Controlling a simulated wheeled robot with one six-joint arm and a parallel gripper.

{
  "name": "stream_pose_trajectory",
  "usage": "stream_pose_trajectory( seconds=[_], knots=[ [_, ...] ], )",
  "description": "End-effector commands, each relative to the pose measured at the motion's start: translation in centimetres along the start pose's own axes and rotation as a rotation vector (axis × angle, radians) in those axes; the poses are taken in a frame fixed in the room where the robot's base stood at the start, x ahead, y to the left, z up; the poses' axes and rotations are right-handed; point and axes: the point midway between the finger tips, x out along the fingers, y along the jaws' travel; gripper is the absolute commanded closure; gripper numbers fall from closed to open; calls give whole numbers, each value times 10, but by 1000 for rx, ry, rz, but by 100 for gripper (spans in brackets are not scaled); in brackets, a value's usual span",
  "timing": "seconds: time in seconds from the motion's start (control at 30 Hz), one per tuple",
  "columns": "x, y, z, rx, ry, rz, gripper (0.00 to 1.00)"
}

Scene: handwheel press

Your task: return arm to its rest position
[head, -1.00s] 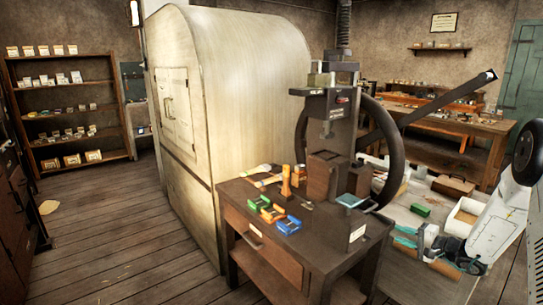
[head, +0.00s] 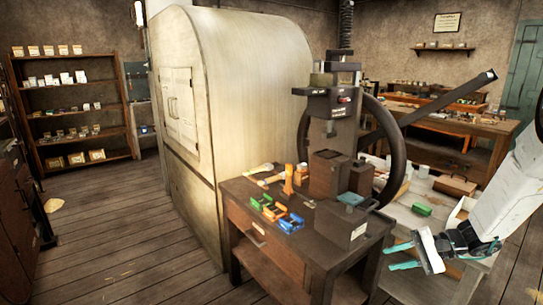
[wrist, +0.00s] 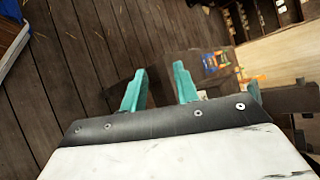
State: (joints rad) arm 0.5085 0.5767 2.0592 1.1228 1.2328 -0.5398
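My arm comes in at the right edge of the head view, with its white link (head: 500,205) sloping down to the dark wrist. My gripper (head: 389,259) points left, in front of the light table and right of the press bench. Its two teal fingers are apart with nothing between them. In the wrist view my gripper (wrist: 159,70) also shows open and empty, with the plank floor and the bench beyond it.
The dark bench (head: 250,205) carries the handwheel press (head: 335,105) and coloured pieces (head: 275,214). A large cream cabinet (head: 240,90) stands behind it. The light table (head: 400,212) holds a green block (head: 422,210).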

Motion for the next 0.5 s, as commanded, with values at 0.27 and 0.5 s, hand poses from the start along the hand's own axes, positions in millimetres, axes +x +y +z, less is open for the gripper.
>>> stream_pose_trajectory(
  seconds=[0.27, 0.5],
  knots=[
    [-19, -10, 134, -91, -110, 387, 70],
    [-48, 1, 223, -218, -83, 697, 70]
  ],
)
